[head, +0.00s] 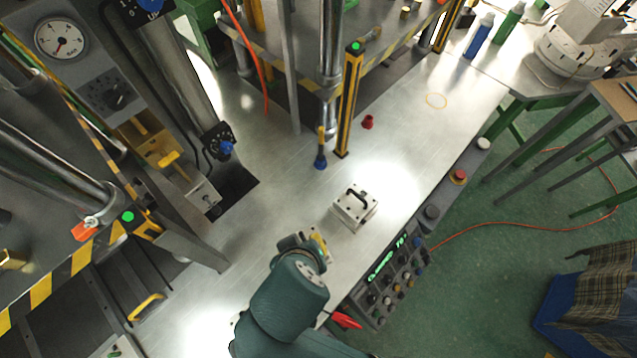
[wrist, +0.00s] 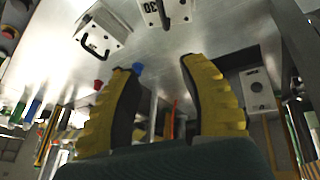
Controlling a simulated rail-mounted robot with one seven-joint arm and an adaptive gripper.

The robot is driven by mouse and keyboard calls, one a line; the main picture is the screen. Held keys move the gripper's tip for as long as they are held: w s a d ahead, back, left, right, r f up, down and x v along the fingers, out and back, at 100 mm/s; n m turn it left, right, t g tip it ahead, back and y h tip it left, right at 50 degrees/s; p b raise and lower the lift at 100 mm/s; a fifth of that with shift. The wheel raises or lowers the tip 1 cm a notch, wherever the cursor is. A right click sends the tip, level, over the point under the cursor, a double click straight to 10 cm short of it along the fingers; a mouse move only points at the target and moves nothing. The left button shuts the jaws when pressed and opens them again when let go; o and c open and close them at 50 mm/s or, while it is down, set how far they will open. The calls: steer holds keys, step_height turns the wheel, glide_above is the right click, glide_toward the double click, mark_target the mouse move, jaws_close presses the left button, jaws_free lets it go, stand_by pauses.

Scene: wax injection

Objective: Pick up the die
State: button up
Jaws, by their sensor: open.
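A pale metal die (head: 355,207) with a dark handle on top lies on the steel bench in the head view. In the wrist view a block with a black handle (wrist: 103,30) shows at upper left, and a second block marked 30 (wrist: 165,10) is cut off by the top edge. I cannot tell for sure which of them is the die in the head view. My gripper (head: 318,245) is just below and left of that die. Its yellow fingers (wrist: 155,68) are apart, with nothing held between them. My arm hides part of the bench below.
A blue-tipped brush-like item (head: 320,161) and a small red piece (head: 368,122) stand beyond the die. A control panel (head: 392,270) runs along the bench's front edge. The bench right of the die is clear.

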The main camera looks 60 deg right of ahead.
mark_target(303, 235)
steer(key=x, duration=0.6)
steer(key=a+b+x, duration=0.1)
steer(key=x, duration=0.5)
steer(key=s+a+f+b+x, duration=0.1)
steer(key=x, duration=0.5)
steer(key=shift+a, duration=0.15)
jaws_close()
steer(key=shift+r, duration=0.2)
